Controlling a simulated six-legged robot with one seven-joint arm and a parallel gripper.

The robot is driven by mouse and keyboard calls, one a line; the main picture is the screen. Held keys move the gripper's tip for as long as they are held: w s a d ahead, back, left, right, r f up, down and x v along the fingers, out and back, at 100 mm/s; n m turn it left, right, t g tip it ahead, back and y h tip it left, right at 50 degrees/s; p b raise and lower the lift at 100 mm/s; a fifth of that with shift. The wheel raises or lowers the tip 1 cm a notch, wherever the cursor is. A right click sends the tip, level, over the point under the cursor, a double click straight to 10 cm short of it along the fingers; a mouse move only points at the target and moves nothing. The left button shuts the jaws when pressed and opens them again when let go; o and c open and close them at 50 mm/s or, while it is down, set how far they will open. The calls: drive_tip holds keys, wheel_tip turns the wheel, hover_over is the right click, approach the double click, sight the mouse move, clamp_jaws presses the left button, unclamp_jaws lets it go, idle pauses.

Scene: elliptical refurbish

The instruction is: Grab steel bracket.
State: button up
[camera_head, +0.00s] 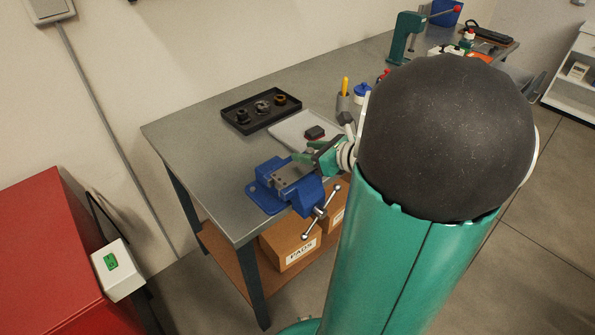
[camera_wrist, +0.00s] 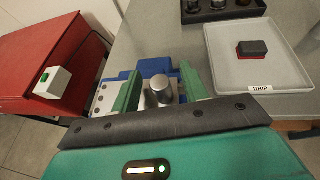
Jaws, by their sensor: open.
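A grey steel bracket (camera_head: 293,172), a plate with small holes, sits at the blue vise (camera_head: 268,198) on the bench's front edge. In the wrist view part of the bracket (camera_wrist: 103,98) shows at the left, partly hidden by a green finger. My gripper (camera_head: 322,158) is just right of the bracket in the head view, partly hidden by my arm. In the wrist view my gripper (camera_wrist: 161,92) is open, its two green fingers apart. A silver cylinder (camera_wrist: 160,87) shows between them; I cannot tell if it belongs to the bracket or whether the fingers touch anything.
A black tray with round parts (camera_head: 261,110) lies behind the vise. A light grey drip tray (camera_wrist: 255,75) holds a red and black block (camera_wrist: 253,49). A yellow-handled tool in a cup (camera_head: 344,98) stands nearby. A red cabinet (camera_head: 45,250) is at the left.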

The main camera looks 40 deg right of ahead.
clamp_jaws()
drive_tip(key=shift+r, duration=0.1)
drive_tip(key=shift+r, duration=0.1)
